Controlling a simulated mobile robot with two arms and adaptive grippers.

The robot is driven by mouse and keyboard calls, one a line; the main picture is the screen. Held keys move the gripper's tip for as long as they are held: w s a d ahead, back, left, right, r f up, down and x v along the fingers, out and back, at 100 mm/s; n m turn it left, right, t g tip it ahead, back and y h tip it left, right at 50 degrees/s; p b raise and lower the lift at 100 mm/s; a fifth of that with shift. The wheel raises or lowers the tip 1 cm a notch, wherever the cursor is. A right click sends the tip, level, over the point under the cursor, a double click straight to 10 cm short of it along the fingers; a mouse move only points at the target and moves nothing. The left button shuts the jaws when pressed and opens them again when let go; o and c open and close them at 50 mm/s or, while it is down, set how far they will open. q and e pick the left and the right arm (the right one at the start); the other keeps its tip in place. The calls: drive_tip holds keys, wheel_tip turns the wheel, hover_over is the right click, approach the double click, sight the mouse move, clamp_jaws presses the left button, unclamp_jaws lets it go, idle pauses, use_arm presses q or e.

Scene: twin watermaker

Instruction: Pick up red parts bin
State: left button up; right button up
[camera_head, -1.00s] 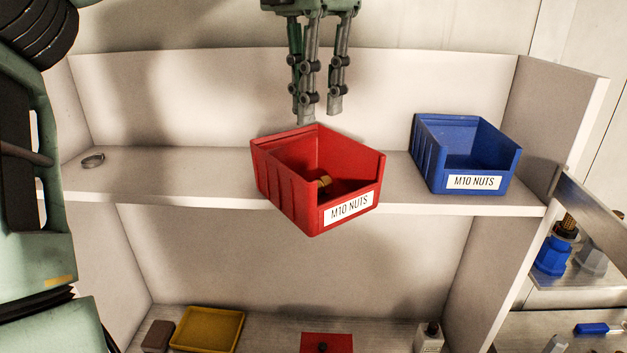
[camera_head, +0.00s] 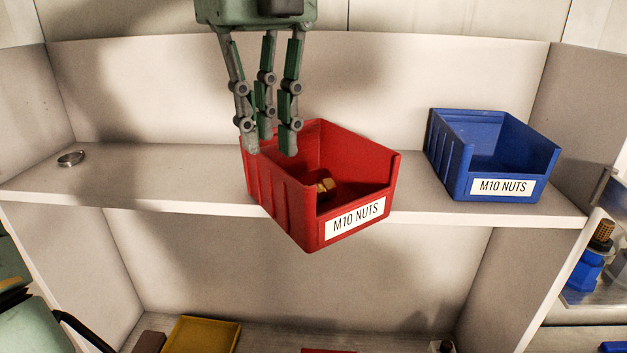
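My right gripper is not in view.
A blue bin (camera_head: 495,155), also labelled "M10 NUTS", stands to the right on the same shelf (camera_head: 130,180). A small metal ring (camera_head: 71,158) lies at the left. A yellow tray (camera_head: 204,336) lies below. The shelf between ring and red bin is clear.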

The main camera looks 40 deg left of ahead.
sight(265, 162)
use_arm(q)
wheel_tip(265, 162, down, 3)
drive_tip(key=shift+a+f+p, duration=0.15)
drive_tip(key=shift+f+p, duration=0.05)
drive_tip(key=shift+p, duration=0.2)
drive_tip(key=shift+d+f+p, duration=0.2)
drive_tip(key=shift+f+p, duration=0.25)
drive_tip(key=shift+f, duration=0.05)
wheel_tip(265, 162, down, 3)
drive_tip(key=shift+s+d+f+p, duration=0.1)
drive_tip(key=shift+d+p, duration=0.05)
drive_tip(key=shift+p, duration=0.7)
drive_tip(key=shift+f, duration=0.5)
clamp_jaws()
